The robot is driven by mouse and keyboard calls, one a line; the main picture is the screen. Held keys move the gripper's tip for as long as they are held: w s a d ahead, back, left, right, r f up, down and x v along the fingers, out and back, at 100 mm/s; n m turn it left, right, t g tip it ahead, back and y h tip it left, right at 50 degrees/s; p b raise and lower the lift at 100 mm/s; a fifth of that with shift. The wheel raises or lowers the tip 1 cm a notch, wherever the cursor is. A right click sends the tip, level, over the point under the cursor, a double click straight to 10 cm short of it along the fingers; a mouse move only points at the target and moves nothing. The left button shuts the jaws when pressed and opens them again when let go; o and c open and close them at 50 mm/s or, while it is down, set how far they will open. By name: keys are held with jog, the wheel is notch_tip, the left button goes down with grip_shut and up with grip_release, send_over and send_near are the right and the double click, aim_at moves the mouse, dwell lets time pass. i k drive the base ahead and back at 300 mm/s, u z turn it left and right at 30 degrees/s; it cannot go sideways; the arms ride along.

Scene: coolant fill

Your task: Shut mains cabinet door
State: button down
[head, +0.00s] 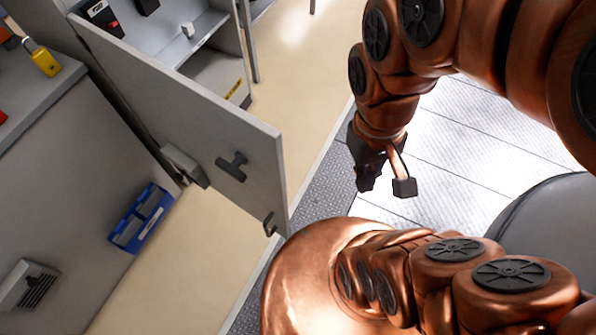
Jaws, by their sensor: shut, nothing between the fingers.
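The grey mains cabinet door (165,88) stands wide open, swung out from the cabinet (222,50) at the upper left. It carries a dark T-shaped handle (232,166) and a small latch piece (270,225) near its lower free corner. The cabinet interior with its shelves is partly visible behind the door. My gripper (385,185) is to the right of the door's free edge, apart from it, pointing down. It is shut and empty.
A grey unit (80,170) at the left bears a yellow object (43,61). A blue bin (141,218) is beside it. Beige floor (285,70) is clear between the cabinet and the dark grating strip. My own copper arm fills the right side.

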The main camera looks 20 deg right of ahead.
aim_at(175, 110)
jog(key=z, duration=1.65)
jog(key=k, duration=0.9)
jog(key=u, duration=2.7)
